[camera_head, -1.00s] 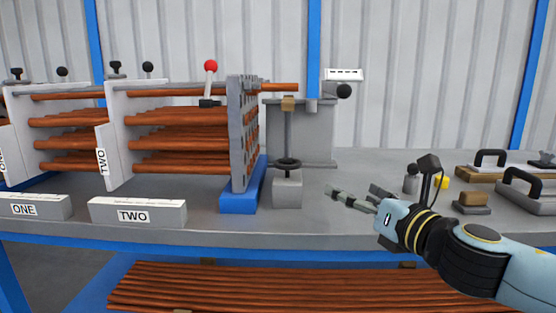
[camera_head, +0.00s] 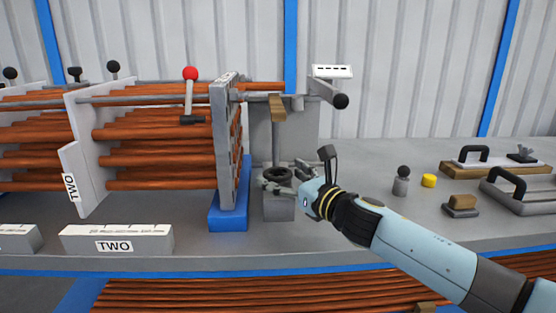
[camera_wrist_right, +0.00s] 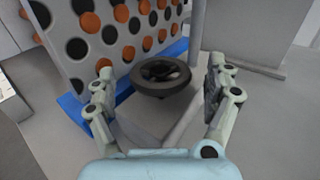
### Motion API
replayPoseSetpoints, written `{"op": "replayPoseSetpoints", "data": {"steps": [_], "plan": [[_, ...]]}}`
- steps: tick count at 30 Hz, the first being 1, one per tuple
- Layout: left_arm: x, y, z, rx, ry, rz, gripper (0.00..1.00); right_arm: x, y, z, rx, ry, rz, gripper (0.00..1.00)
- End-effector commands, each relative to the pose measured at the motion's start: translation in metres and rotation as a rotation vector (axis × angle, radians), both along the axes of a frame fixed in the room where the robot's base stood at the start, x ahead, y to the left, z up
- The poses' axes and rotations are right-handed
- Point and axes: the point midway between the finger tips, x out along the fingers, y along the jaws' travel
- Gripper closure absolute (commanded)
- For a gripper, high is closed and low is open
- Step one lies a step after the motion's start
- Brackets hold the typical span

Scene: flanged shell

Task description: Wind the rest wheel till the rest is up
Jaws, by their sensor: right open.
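The rest wheel is a dark handwheel (camera_head: 277,174) low on a threaded post above a grey block (camera_head: 279,208). In the right wrist view the wheel (camera_wrist_right: 160,77) lies between my spread fingers, a little ahead of them. The rest is a tan block (camera_head: 278,107) at the top of the post, close under the end of a copper tube. My right gripper (camera_head: 286,178) is open around the wheel's sides in the head view, partly covering it; I cannot tell whether it touches. It also shows in the right wrist view (camera_wrist_right: 162,92). My left gripper is out of view.
A perforated grey plate (camera_head: 224,145) with copper tubes stands on a blue foot (camera_head: 229,208), close left of the wheel. A grey bracket (camera_head: 300,135) with a black-knobbed lever (camera_head: 340,101) stands behind. Small tools, including a yellow piece (camera_head: 429,181), lie at right.

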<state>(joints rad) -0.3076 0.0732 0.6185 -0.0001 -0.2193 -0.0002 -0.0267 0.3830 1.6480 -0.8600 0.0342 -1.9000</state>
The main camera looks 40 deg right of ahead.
Motion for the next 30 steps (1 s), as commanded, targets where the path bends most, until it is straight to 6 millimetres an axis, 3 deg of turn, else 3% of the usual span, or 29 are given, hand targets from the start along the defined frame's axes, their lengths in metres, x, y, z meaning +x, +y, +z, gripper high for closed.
{"op": "replayPoseSetpoints", "data": {"steps": [1, 5, 14, 27, 30], "plan": [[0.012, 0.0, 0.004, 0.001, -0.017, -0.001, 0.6, 0.008, 0.0, 0.002, 0.001, -0.002, -0.001, 0.14], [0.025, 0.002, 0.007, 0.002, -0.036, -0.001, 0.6, 0.018, 0.001, 0.0, 0.001, 0.0, -0.001, 0.14], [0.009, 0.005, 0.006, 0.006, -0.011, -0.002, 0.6, 0.021, 0.001, -0.002, -0.001, 0.001, 0.001, 0.14], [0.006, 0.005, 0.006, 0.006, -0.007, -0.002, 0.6, 0.02, 0.001, -0.001, 0.0, 0.001, 0.0, 0.69], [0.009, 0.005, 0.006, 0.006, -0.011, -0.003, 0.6, 0.02, 0.001, -0.001, 0.0, 0.001, 0.0, 0.7]]}}
